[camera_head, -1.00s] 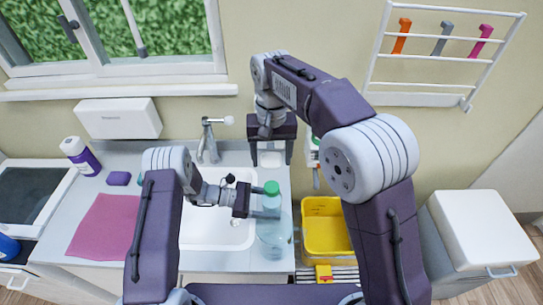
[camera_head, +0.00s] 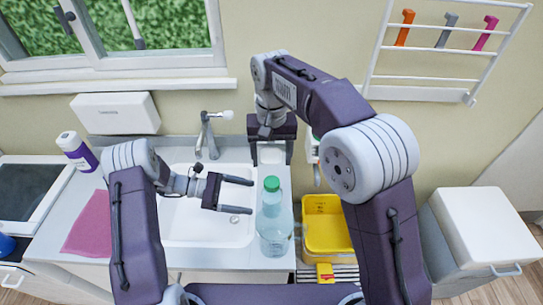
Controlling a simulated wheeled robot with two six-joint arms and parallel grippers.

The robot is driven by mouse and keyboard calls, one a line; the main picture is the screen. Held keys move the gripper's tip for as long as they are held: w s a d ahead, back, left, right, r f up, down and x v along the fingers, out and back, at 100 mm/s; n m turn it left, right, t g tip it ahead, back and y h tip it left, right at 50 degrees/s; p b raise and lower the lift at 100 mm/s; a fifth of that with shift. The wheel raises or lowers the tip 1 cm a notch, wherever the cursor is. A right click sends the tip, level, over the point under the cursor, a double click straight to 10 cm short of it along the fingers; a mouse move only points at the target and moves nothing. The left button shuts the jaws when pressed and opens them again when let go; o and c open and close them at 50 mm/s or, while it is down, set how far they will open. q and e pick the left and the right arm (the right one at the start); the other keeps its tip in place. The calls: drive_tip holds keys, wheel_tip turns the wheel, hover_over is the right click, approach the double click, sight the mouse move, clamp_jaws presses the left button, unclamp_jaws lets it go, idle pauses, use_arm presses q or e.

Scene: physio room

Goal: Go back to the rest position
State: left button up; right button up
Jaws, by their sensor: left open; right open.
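My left gripper (camera_head: 236,195) is open and empty over the white sink (camera_head: 180,220), to the left of a clear bottle (camera_head: 273,228) with a green cap. The bottle stands upright on the counter at the right side of the sink, apart from the fingers. My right gripper (camera_head: 271,153) is higher up, near the wall at the back right of the counter, with its fingers pointing down. Its forearm reaches in from the right.
A yellow bin (camera_head: 326,232) stands right of the counter. A faucet (camera_head: 208,134) rises behind the sink. A white box (camera_head: 484,231) stands far right.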

use_arm(q)
drive_tip(key=shift+s, duration=0.1)
use_arm(e)
drive_tip(key=shift+d, duration=0.1)
idle(0.3)
use_arm(q)
drive_tip(key=s+a+r+m+y, duration=0.2)
drive_tip(key=s+a+m+y, duration=0.2)
drive_tip(key=s+m+y, duration=0.3)
drive_tip(key=s+a+r+m+t+y, duration=0.1)
drive_tip(key=s+a+m+y, duration=0.4)
drive_tip(key=m, duration=0.5)
drive_tip(key=shift+s+r+m+y, duration=0.4)
drive_tip(key=shift+s+r+y, duration=0.5)
drive_tip(key=shift+s+y, duration=0.35)
use_arm(e)
drive_tip(key=s+d+f+m+t, duration=0.1)
drive_tip(key=s+d+f, duration=1.2)
drive_tip(key=d, duration=0.4)
drive_tip(key=shift+s+d+f, duration=0.3)
drive_tip(key=shift+s+d, duration=0.1)
drive_tip(key=shift+s, duration=0.45)
use_arm(q)
drive_tip(key=shift+s+a, duration=0.1)
drive_tip(key=shift+a, duration=0.05)
use_arm(e)
drive_tip(key=shift+s, duration=0.1)
